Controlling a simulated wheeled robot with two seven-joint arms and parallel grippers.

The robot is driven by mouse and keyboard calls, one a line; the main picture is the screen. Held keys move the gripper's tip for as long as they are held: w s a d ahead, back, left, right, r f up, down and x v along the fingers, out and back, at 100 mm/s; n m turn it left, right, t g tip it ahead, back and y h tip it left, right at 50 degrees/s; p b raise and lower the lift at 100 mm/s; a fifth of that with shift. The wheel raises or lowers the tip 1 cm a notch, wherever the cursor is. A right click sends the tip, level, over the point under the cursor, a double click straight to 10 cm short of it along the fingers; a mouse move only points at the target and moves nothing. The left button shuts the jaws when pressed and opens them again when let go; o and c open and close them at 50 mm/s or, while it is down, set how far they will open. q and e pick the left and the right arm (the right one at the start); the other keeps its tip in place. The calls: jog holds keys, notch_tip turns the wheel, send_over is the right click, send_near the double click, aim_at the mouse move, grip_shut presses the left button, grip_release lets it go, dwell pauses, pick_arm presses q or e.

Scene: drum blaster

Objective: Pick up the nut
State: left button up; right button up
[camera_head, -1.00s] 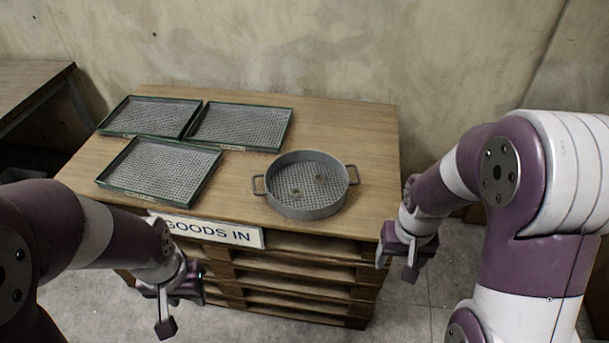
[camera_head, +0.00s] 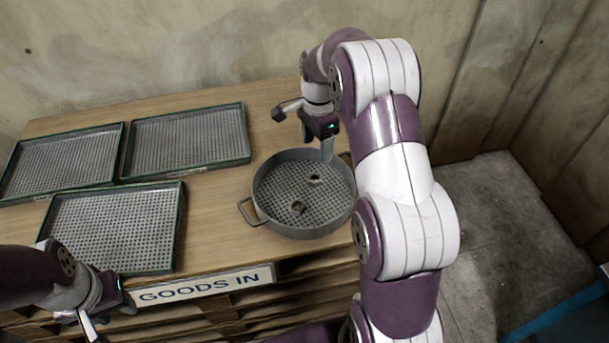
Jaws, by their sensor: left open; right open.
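A round grey basket (camera_head: 268,222) with a perforated floor stands on the wooden table. Two small metal pieces lie apart on its floor, a nearer one (camera_head: 298,207) and a farther one (camera_head: 315,180). They look like nuts, but they are too small to be sure. My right gripper (camera_head: 303,137) is open and empty above the back rim of the basket, one finger hanging near the rim. My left gripper (camera_head: 100,318) is open in front of the table at the lower left, away from the basket and partly cut off by the picture edge.
Three green-rimmed trays lie left of the basket: a front one (camera_head: 180,225), a back left one (camera_head: 122,150) and a back right one (camera_head: 247,130). A "GOODS IN" sign (camera_head: 205,286) is on the front edge. My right arm hides the basket's right handle.

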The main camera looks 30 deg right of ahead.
aim_at(313, 179)
jog(key=f, duration=0.8)
jog(key=w+f, duration=0.1)
jog(key=f, duration=0.3)
jog(key=shift+a+f+b, duration=0.15)
jog(key=shift+f+b, duration=0.2)
jog(key=c, duration=1.2)
